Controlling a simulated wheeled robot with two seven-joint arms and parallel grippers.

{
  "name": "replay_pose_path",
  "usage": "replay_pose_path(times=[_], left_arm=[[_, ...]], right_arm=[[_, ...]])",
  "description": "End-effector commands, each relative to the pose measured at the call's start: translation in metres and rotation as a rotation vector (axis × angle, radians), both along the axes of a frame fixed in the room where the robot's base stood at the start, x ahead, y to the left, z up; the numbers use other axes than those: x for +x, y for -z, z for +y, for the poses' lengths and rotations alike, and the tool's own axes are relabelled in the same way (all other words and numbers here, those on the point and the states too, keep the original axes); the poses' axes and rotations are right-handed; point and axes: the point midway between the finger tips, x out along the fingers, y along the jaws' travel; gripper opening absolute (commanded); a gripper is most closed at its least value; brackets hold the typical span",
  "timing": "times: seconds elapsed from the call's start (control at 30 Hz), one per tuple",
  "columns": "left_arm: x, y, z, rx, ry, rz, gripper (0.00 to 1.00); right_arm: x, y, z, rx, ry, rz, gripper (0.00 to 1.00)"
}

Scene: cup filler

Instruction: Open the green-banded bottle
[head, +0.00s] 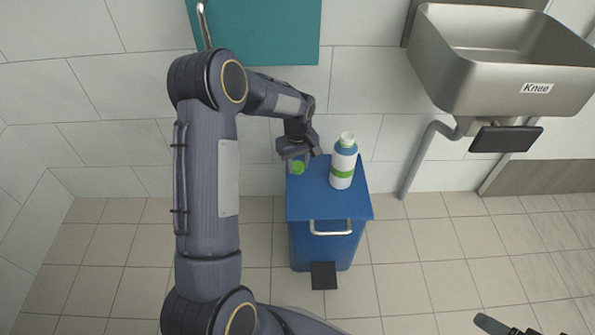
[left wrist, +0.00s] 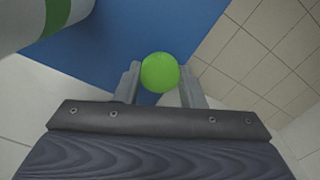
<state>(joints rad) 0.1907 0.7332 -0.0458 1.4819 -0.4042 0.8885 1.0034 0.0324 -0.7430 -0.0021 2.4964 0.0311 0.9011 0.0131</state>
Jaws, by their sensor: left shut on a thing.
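The green-banded bottle (head: 343,165) stands upright on the blue lid of a bin; it is white with a blue shoulder and a green band. Its pale neck shows at the top with no green cap on it. In the left wrist view part of the bottle (left wrist: 30,25) fills the upper left corner. My left gripper (head: 298,160) is left of the bottle, apart from it. It is shut on a round green cap, which shows between the fingertips in the left wrist view (left wrist: 160,72). Part of my right gripper (head: 508,326) shows at the bottom right edge; its jaws are unclear.
The blue bin (head: 325,245) has a metal handle and a black pedal, and stands against the tiled wall. A metal sink (head: 470,75) labelled "Knee" with a black knee plate (head: 505,139) is at upper right. A teal cabinet (head: 270,30) hangs above. The floor right of the bin is clear.

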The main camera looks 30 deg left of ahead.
Motion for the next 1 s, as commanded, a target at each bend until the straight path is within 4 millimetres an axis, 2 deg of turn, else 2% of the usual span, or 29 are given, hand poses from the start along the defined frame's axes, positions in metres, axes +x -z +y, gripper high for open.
replay_pose_path(times=[0.03, 0.17, 0.57, 0.6, 0.73, 1.0], left_arm=[[0.001, 0.011, 0.001, -0.001, -0.001, 0.003, 0.08], [0.0, 0.03, 0.0, -0.002, -0.001, 0.003, 0.08], [0.001, 0.036, 0.0, -0.001, -0.001, 0.001, 0.08], [0.001, 0.035, 0.0, 0.0, -0.001, 0.0, 0.38], [0.001, 0.035, 0.0, -0.001, -0.001, 0.001, 0.55], [0.001, 0.035, 0.0, -0.001, -0.001, 0.001, 0.58]], right_arm=[[0.0, 0.006, 0.0, 0.0, 0.0, 0.0, 0.86], [0.0, 0.012, 0.0, 0.0, 0.0, 0.0, 0.86], [0.0, 0.014, 0.0, 0.0, 0.0, 0.0, 0.86], [0.0, 0.013, 0.0, 0.0, 0.0, 0.0, 0.86], [0.0, 0.013, 0.0, 0.0, 0.0, 0.0, 0.86], [0.0, 0.013, 0.0, 0.0, 0.0, 0.0, 0.86]])
